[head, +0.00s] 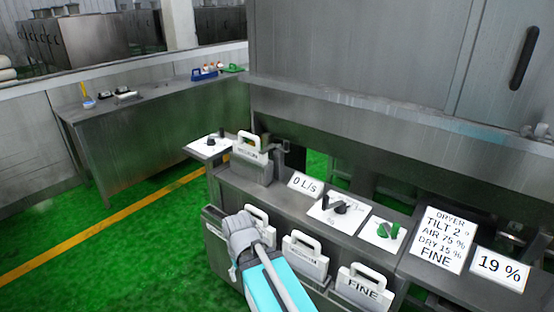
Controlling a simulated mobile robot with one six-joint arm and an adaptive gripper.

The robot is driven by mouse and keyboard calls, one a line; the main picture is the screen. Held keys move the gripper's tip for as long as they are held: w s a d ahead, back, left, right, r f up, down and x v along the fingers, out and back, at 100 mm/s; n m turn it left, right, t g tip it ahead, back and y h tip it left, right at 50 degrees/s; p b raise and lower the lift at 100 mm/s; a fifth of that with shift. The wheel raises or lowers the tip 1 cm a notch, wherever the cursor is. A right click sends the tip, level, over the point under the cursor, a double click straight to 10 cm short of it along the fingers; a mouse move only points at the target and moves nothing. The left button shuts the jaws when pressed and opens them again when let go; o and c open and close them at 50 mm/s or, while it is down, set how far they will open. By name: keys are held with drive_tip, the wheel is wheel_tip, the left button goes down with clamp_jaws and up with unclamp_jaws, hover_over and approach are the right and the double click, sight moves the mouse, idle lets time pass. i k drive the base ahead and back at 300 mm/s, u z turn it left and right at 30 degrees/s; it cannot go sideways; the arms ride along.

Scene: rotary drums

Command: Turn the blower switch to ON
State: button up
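Three knobs on white plates sit on the grey console, and their small labels are too blurred to read, so I cannot tell for sure which is the blower switch. One black knob (340,208) is in the middle, just right of a card reading 0 L/s (305,185). A green knob (387,231) is to its right. Another dark knob (210,140) is at the console's far left end. My arm, grey and light blue, reaches up from the bottom centre in front of the console's front face. My gripper's fingers do not show.
White-handled plates, one reading FINE (363,288), hang along the console front (225,252); another handled plate (250,148) stands in a grey holder. A DRYER card (446,238) and a 19 % card (499,268) are at right. Green floor (130,228) is clear at left.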

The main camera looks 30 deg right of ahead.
sight(385, 230)
drive_tip(key=z, duration=1.55)
